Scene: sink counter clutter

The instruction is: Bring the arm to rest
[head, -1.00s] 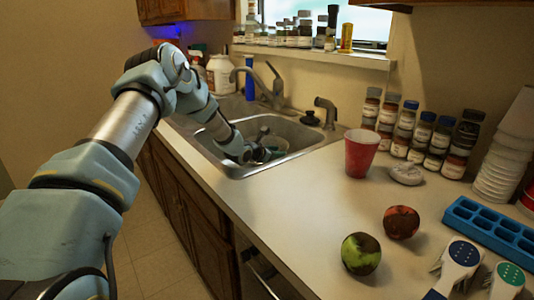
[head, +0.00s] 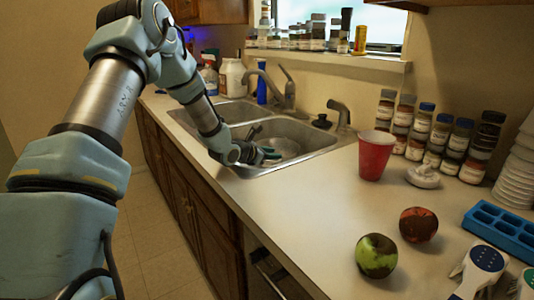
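My arm reaches from the lower left up and over to the sink. My gripper (head: 268,156) is at the front edge of the right sink basin (head: 305,133), just above the rim. It is small and dark in this view, and I cannot tell whether its fingers are open or shut. A small teal thing shows at the fingertips; I cannot tell whether it is part of the gripper or something held. A round metal thing (head: 287,148) lies in the basin beyond the gripper.
On the counter stand a red cup (head: 375,158), a green and dark apple (head: 376,257), a red apple (head: 418,224), stacked jars (head: 440,135), a blue tray (head: 500,232) and brushes (head: 480,268). The faucet (head: 285,90) rises behind the sink. The counter's front middle is clear.

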